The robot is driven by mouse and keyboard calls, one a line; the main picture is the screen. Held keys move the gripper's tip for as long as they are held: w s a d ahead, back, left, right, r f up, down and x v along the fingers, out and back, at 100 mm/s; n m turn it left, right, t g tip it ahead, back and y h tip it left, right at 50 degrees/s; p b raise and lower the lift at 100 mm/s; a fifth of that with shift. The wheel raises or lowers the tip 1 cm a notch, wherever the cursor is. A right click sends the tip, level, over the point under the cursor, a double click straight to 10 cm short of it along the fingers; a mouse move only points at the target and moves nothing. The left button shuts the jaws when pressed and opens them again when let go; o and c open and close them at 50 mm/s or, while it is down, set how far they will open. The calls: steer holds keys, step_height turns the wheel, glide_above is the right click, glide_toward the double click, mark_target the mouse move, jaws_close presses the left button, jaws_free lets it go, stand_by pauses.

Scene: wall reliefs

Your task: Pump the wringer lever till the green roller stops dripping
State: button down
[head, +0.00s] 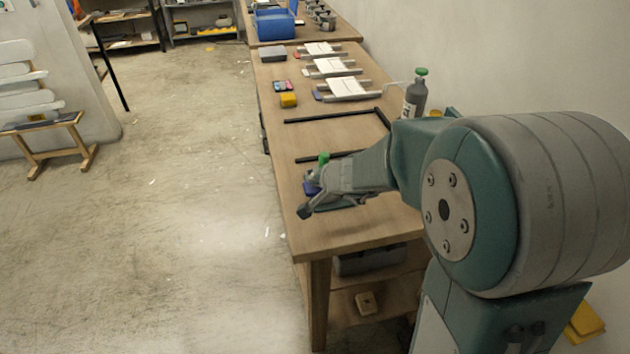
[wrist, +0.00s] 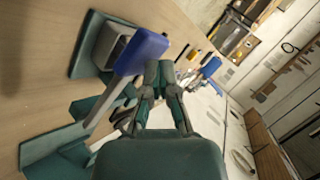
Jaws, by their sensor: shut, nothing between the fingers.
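In the head view my gripper (head: 306,209) is at the near left edge of the bench, largely covering the device. A bit of blue (head: 311,188) and a small green piece (head: 323,159) show behind it. I cannot make out the green roller or any drips.
The wooden bench (head: 340,237) runs away along the right wall.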

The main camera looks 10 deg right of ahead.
steer(key=shift+d+r, duration=0.2)
steer(key=shift+r, duration=0.5)
steer(key=shift+d+r, duration=0.15)
steer(key=shift+r, duration=0.5)
steer(key=shift+r, duration=0.1)
steer(key=r, duration=0.2)
steer(key=d+r, duration=0.1)
steer(key=r, duration=0.1)
steer(key=shift+d+r, duration=0.15)
steer(key=shift+r, duration=0.2)
steer(key=s+a+r+n+g, duration=0.1)
steer(key=s+a+r+n, duration=0.15)
steer(key=s, duration=0.45)
steer(key=s+a+r+n+g, duration=0.1)
steer(key=s+a+n, duration=0.15)
steer(key=s, duration=0.45)
steer(key=s+d+f+n+g+h, duration=0.1)
steer(key=s+d+n+h, duration=0.2)
steer(key=s, duration=1)
steer(key=shift+d+n+g, duration=0.3)
steer(key=shift+d+n, duration=0.3)
steer(key=shift+d, duration=0.2)
